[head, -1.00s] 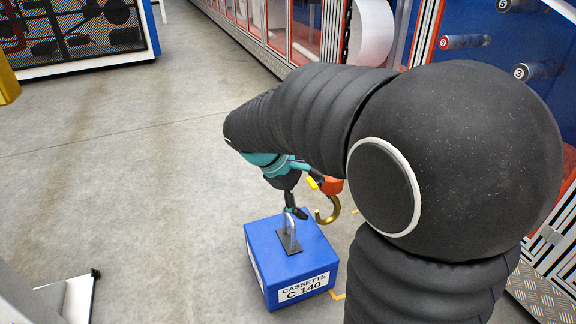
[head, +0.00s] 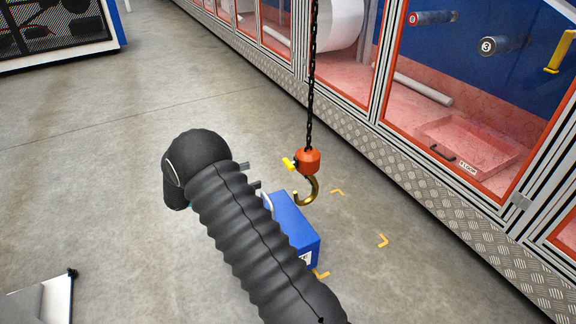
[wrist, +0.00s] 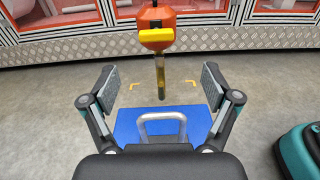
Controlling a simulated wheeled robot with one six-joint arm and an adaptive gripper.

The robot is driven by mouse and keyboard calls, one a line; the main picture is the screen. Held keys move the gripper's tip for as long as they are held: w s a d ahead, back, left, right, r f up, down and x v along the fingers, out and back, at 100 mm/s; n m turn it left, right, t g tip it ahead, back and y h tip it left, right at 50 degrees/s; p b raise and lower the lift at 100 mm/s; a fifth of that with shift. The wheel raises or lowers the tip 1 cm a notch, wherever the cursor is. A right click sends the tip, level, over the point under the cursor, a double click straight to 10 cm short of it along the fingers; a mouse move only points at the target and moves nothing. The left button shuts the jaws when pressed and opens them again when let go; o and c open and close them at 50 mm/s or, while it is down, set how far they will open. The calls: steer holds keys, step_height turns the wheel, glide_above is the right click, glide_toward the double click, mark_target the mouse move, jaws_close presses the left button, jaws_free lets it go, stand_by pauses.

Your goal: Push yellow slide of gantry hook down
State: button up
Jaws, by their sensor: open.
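The gantry hook (head: 308,190) hangs from a black chain under an orange block (head: 308,160). Its yellow slide (head: 289,164) sticks out on the left side of the block. In the wrist view the yellow slide (wrist: 157,35) crosses the front of the orange block (wrist: 156,17), with the hook's shank (wrist: 160,75) below. My gripper (wrist: 160,85) is open and empty, its fingers spread to either side of the shank's line in the picture. The slide shows above the fingertips, with no contact visible. In the head view my arm hides most of the gripper.
A blue cassette box (head: 297,228) with a metal handle (head: 267,203) stands on the floor beneath the hook, partly behind my arm. Yellow corner marks (head: 383,241) lie on the floor nearby. Glazed cabinets (head: 450,110) line the right. The floor at left is largely clear.

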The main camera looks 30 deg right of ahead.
mark_target(286, 165)
steer(key=d, duration=0.9)
steer(key=w+d, duration=0.1)
steer(key=d, duration=0.3)
steer(key=shift+d+f, duration=0.3)
steer(key=shift+f, duration=0.1)
jaws_close()
step_height(286, 165, down, 3)
steer(key=shift+f+b, duration=0.15)
steer(key=shift+b, duration=0.55)
jaws_free()
